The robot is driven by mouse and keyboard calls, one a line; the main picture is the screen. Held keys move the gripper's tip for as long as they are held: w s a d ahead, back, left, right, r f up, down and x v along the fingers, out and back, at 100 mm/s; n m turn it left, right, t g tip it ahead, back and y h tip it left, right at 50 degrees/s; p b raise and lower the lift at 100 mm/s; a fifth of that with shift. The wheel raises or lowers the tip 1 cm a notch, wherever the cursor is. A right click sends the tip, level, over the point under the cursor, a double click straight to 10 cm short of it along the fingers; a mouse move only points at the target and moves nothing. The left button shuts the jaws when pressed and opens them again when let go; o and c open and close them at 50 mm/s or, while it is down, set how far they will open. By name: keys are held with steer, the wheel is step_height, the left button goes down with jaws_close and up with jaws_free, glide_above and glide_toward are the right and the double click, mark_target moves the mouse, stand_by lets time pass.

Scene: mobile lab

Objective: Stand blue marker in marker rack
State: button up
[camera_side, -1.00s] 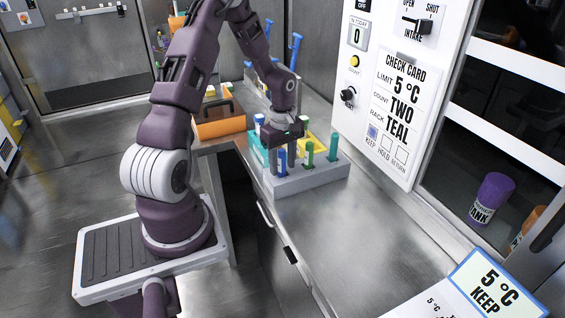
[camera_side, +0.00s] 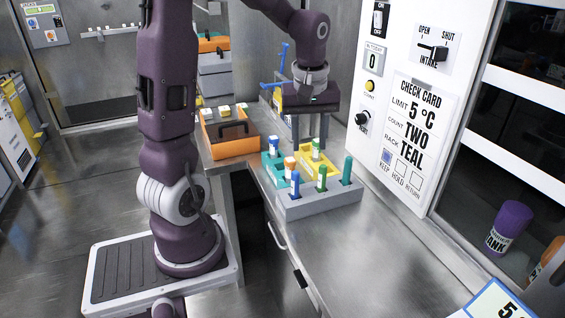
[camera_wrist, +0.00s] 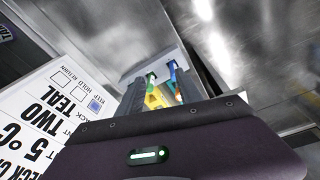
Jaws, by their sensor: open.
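The blue marker (camera_side: 295,184) stands upright at the left end of the grey marker rack (camera_side: 318,205) in the side view. A green marker (camera_side: 321,179) and a teal-green marker (camera_side: 347,170) stand in the same rack. My gripper (camera_side: 310,140) is open and empty above and behind the rack, its fingers pointing down over the yellow rack. It is apart from the blue marker. The wrist view shows the two fingers (camera_wrist: 160,92) spread, with small blue, green and yellow things between and beyond them that I cannot name surely.
A teal rack (camera_side: 276,174) with blue- and orange-topped tubes and a yellow rack (camera_side: 322,172) with a green-topped tube (camera_side: 316,148) stand close behind. An orange carrier (camera_side: 230,146) is left. The wall panel (camera_side: 406,120) rises at right.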

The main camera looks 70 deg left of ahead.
steer(key=s+d+r+m+t, duration=0.2)
steer(key=s+d+r+m, duration=0.1)
steer(key=s+d+m, duration=0.4)
steer(key=s+d+r+m+t+h, duration=0.1)
steer(key=s+d+r+m+t, duration=0.1)
steer(key=s+d+m, duration=0.5)
steer(key=shift+s+d+r+t, duration=0.2)
steer(key=shift+d+r+t, duration=0.1)
steer(key=shift+d+r, duration=0.65)
steer(key=shift+d+f, duration=0.15)
